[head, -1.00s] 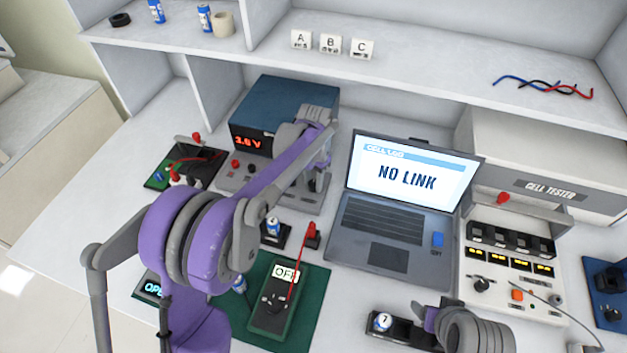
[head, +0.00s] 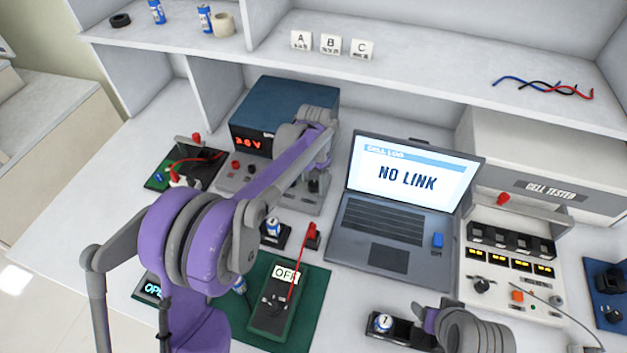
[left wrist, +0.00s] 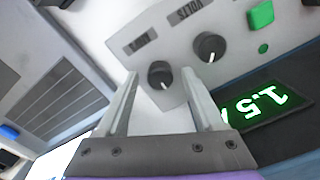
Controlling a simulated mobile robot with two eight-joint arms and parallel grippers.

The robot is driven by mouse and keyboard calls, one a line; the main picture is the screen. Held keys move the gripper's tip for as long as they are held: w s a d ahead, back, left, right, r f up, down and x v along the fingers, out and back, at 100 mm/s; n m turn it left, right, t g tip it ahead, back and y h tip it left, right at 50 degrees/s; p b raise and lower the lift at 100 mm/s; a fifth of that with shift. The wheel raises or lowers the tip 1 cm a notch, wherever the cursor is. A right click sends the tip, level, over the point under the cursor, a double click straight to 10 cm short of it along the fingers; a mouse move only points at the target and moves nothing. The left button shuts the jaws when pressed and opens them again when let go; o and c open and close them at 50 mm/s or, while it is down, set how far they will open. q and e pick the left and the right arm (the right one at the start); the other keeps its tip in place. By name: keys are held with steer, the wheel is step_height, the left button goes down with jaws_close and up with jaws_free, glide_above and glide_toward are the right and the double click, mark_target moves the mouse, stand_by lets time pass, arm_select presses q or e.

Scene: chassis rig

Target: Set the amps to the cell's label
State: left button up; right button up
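The power supply (head: 284,103) stands at the back, its red readout (head: 251,141) looking like 3.6 V. In the left wrist view, upside down, are its VOLTS knob (left wrist: 209,47), the amps knob (left wrist: 160,74) and a green readout (left wrist: 262,106) showing 1.5, partly behind a finger. My left gripper (left wrist: 160,82) is open, its fingers either side of the amps knob; contact cannot be told. A blue-white cell (head: 273,227) sits in a black holder before the supply; its label is unreadable here. My right gripper (head: 428,318) is at the lower right, its fingers unclear.
A laptop (head: 395,210) showing NO LINK stands right of the supply. The cell tester (head: 515,255) is farther right. A black tray (head: 405,331) with a cell is by my right gripper. A green mat (head: 312,318) with a meter reading OFF lies in front.

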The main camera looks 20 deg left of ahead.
mark_target(314, 184)
arm_select(q)
step_height(314, 184, up, 11)
steer(key=shift+p, duration=0.4)
steer(key=shift+d+f, duration=0.1)
steer(key=shift+f, duration=0.05)
stand_by(0.5)
